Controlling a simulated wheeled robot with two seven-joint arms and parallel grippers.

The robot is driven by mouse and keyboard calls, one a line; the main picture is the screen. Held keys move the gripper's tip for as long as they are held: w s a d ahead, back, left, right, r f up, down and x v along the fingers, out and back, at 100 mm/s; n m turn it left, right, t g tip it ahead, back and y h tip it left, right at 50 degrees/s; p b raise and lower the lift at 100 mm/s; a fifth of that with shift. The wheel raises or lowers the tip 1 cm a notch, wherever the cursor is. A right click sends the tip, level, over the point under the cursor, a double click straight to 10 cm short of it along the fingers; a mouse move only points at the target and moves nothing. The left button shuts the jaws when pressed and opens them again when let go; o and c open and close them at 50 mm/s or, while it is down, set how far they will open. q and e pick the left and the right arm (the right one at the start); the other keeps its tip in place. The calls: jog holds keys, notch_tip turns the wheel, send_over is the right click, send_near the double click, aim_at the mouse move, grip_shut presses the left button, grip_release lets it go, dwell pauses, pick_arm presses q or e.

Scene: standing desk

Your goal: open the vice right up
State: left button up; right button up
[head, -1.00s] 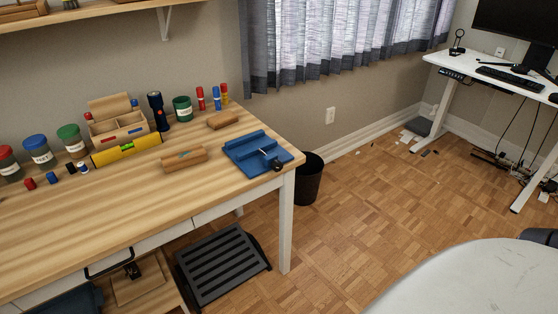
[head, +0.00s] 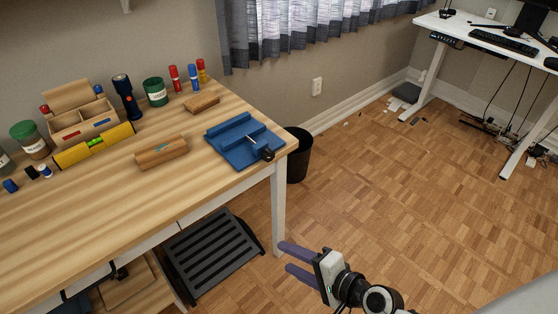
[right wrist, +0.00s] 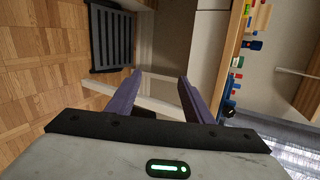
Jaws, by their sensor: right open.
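The blue vice (head: 232,148) lies on the wooden desk near its right front corner in the head view. Its black knob (head: 267,154) and thin handle are on the side toward the desk edge. How far its jaws stand apart is too small to tell. My right gripper (head: 284,256) is open and empty, with purple fingers apart. It is in front of the desk's right leg in the picture, below the vice. In the right wrist view the fingers (right wrist: 153,92) are spread with nothing between them. My left gripper is not in view.
The desk (head: 120,190) also carries a yellow level (head: 94,145), wooden blocks (head: 161,153), a wooden box, jars and a flashlight (head: 127,98). A black bin (head: 298,155) stands right of the desk. A black footrest (head: 212,258) is below. Floor to the right is mostly clear.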

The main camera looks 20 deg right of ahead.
jog(key=w+d+r+m+t, duration=0.25)
jog(key=w+r+m, duration=0.3)
jog(key=m, duration=0.35)
jog(key=m+t, duration=0.4)
jog(key=m, duration=0.6)
send_near(271, 157)
jog(key=shift+g, duration=0.25)
jog(key=x, duration=0.8)
jog(key=shift+r+b, duration=0.25)
jog(key=shift+b, duration=0.1)
jog(key=shift+c, duration=0.2)
jog(key=c, duration=1)
